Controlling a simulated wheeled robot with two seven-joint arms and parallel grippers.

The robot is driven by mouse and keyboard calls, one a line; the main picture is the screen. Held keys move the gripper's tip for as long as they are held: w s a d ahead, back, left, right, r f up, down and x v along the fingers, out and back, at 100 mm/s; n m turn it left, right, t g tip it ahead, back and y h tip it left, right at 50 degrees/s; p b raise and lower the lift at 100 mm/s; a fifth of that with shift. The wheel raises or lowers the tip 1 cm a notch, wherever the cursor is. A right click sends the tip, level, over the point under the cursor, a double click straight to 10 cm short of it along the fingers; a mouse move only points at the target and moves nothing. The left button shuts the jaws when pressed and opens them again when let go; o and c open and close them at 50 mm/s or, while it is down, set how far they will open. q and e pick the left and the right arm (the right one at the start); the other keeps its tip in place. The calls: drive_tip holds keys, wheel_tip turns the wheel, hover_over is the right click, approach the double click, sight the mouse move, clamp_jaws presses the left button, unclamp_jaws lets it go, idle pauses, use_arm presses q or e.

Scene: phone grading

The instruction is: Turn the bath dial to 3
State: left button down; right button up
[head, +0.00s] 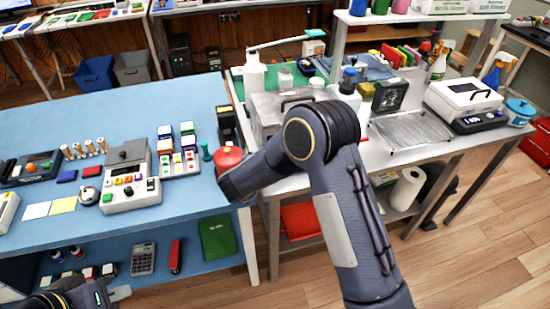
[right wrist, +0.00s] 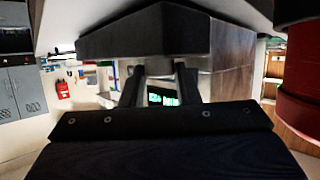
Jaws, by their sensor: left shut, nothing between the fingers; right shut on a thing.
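A steel box with a lid and handle, which looks like the bath (head: 262,113), stands on the white bench, partly hidden behind my right arm. Its dial and scale are hidden in the head view. In the right wrist view the fingers of my right gripper (right wrist: 158,82) are shut on a small grey part, likely the dial (right wrist: 158,70), under a dark block with a metallic side (right wrist: 232,65). I cannot read any setting. My left gripper (head: 120,292) is shut and empty at the lower left of the head view, in front of the blue table.
A red round thing (head: 228,157) is close beside my right forearm; a large red shape also shows in the wrist view (right wrist: 300,75). The blue table (head: 185,195) holds devices and small blocks. A drying rack (head: 410,130) and white lidded device (head: 463,95) stand right.

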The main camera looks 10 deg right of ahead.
drive_tip(key=o, duration=1)
drive_tip(key=shift+c, duration=0.2)
